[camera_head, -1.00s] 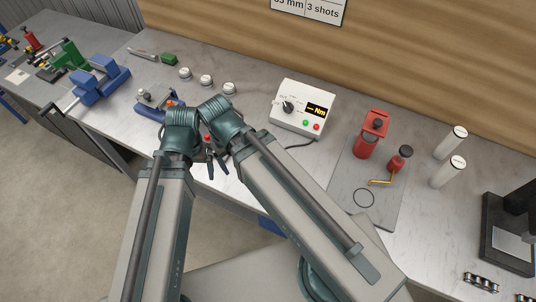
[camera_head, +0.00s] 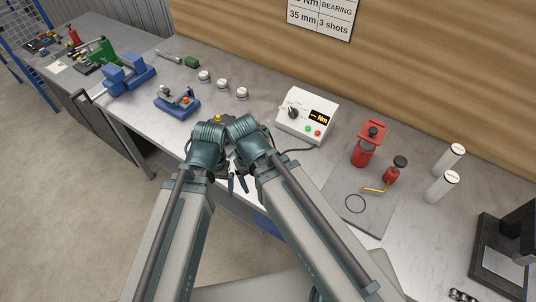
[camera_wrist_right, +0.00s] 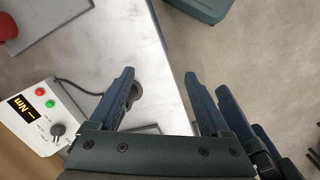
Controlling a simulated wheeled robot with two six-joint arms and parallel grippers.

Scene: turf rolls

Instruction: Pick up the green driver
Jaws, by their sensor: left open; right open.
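A tool with a green handle (camera_head: 191,62) and a thin grey shaft lies at the back left of the bench in the head view; it looks like the green driver. It is not in the right wrist view. My left gripper (camera_head: 236,184) is open near the bench's front edge, far from the tool, with its dark fingers pointing down. My right gripper (camera_wrist_right: 160,77) is open and empty in the right wrist view, over the bench edge. In the head view it is mostly hidden by my arms.
A blue fixture (camera_head: 177,103), a blue vise (camera_head: 130,76) and several small round parts (camera_head: 223,84) stand on the left. A white torque meter (camera_head: 307,116) stands mid-bench. A yellow-topped object (camera_head: 218,118) is partly hidden behind my arms.

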